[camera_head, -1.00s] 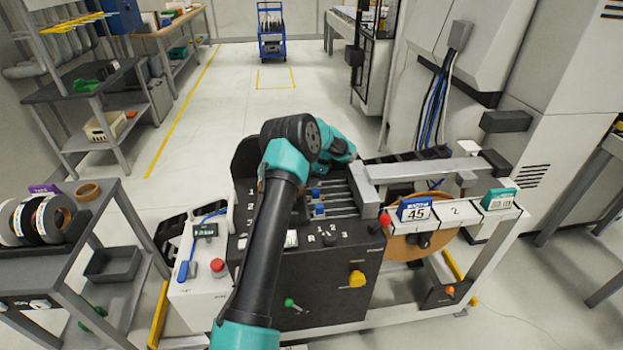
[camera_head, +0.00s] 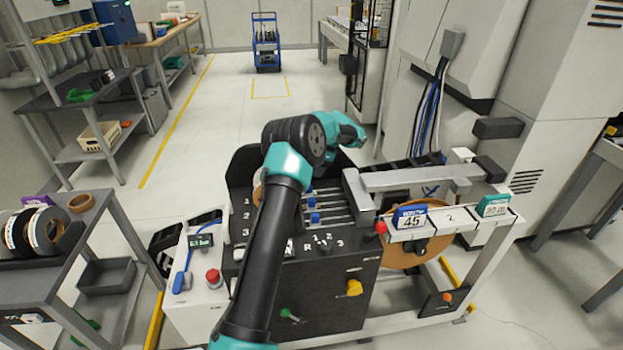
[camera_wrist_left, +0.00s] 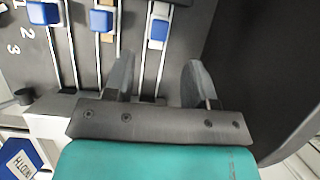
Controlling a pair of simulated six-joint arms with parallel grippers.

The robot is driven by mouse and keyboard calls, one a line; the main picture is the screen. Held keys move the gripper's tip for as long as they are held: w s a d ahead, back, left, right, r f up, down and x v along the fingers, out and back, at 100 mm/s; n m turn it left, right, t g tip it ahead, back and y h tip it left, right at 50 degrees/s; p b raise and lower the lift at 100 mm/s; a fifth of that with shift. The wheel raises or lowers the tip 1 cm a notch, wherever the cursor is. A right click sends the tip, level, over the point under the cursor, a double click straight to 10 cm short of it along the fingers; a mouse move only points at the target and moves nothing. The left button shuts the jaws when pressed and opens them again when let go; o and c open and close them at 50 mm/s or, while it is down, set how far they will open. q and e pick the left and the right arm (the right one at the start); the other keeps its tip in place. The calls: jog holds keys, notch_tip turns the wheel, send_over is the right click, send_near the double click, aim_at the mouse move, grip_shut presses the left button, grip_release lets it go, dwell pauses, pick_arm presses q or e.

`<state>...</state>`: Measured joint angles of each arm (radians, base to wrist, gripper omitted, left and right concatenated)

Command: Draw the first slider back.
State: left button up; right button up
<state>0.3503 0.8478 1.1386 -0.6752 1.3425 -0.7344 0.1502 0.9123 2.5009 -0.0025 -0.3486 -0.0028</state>
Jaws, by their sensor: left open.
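The black machine panel has sliders with blue knobs on metal rails; a near one (camera_head: 315,218) and one behind it (camera_head: 308,191) show in the head view. In the left wrist view the knobs form a row: left (camera_wrist_left: 43,13), middle (camera_wrist_left: 101,20) and right (camera_wrist_left: 157,30). The right knob, on the rail farthest from the printed numbers, appears to be the first slider. My left gripper (camera_wrist_left: 158,66) is open and empty. Its fingertips are apart on either side of that rail, short of the knob. My wrist hides the fingers in the head view. My right gripper is not seen.
A grey beam (camera_head: 420,178) runs right from the slider panel. A red ball knob (camera_head: 380,227), a box marked 45 (camera_head: 410,217) and a teal box (camera_head: 494,205) are along the front right. A cart with rolls (camera_head: 40,232) stands at left.

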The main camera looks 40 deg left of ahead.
pick_arm(q)
jog(key=v, duration=0.8)
